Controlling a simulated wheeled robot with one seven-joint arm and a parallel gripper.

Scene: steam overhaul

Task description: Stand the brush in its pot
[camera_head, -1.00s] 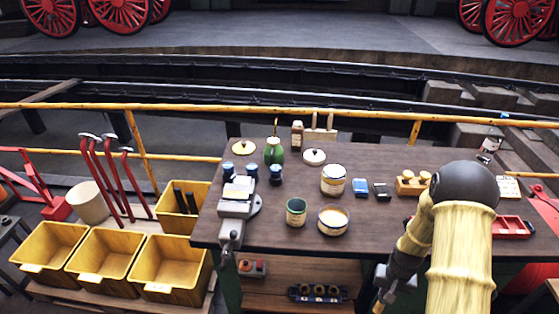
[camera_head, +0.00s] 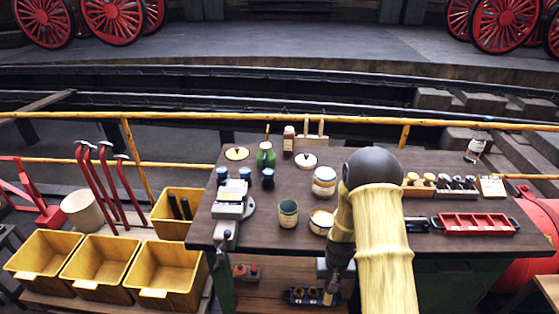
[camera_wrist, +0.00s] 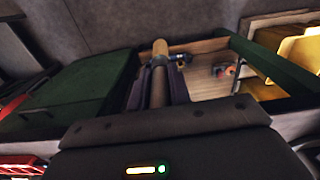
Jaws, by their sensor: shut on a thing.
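My gripper (camera_wrist: 159,88) is shut on the brush (camera_wrist: 160,60), whose pale round handle shows between the two fingers in the wrist view. In the head view my gripper (camera_head: 333,276) hangs in front of the bench's front edge, below the top. The bristles cannot be made out. A small dark green open pot (camera_head: 288,214) stands upright on the bench, left of my arm and beyond its front edge. My gripper is apart from it.
Cream tins (camera_head: 324,181) stand near the pot, one partly behind my arm (camera_head: 384,240). A vice (camera_head: 230,208) is at the bench's left, a red tray (camera_head: 474,224) at its right. A lower shelf (camera_head: 268,300) holds small parts. Yellow bins (camera_head: 167,272) stand left.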

